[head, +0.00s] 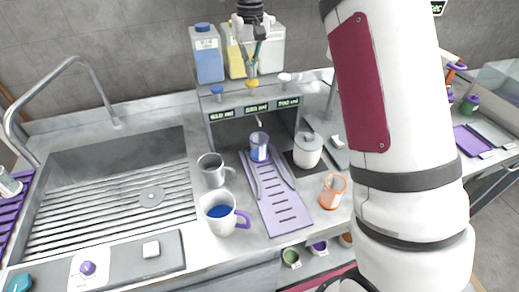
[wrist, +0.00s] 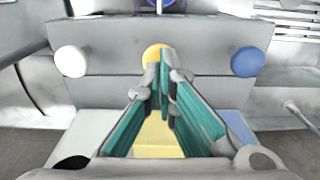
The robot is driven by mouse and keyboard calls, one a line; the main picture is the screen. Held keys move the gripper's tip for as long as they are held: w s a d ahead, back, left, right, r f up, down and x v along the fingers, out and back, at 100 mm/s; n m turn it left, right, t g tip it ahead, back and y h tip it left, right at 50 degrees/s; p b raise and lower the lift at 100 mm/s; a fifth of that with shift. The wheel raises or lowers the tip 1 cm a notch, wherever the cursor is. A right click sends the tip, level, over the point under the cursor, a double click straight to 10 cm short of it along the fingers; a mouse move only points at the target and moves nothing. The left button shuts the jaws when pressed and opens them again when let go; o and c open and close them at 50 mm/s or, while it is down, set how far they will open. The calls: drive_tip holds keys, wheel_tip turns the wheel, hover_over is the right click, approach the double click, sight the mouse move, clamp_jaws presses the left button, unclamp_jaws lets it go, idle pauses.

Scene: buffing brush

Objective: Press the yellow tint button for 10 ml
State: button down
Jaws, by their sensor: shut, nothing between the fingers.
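The yellow tint button (head: 252,84) sits in the middle of the dispenser's top front edge. It also shows in the wrist view (wrist: 150,52), partly hidden by my fingertips. My gripper (head: 252,72) is shut and empty, pointing down just above or at the button. In the wrist view the teal-padded fingers of my gripper (wrist: 165,60) meet at the button's edge; I cannot tell whether they touch it. The dispenser (head: 223,128) has three green displays; the middle one (head: 256,107) seems to read 580 ml. A blue-filled container (head: 259,153) stands under the spout.
A blue button (wrist: 247,61) and a white button (wrist: 71,61) flank the yellow one. Blue (head: 208,58), yellow and white tanks stand behind. A steel mug (head: 211,170), a white mug (head: 215,221), a lidded white jar (head: 307,155) and an orange-rimmed jar (head: 332,191) stand around the purple ramp (head: 284,215).

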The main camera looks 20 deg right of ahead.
drive_tip(key=shift+f, duration=1.45)
drive_tip(key=shift+r, duration=0.15)
drive_tip(key=shift+r+b, duration=0.3)
drive_tip(key=shift+r, duration=1.3)
drive_tip(key=shift+r+b, duration=0.35)
drive_tip(key=shift+r, duration=2.65)
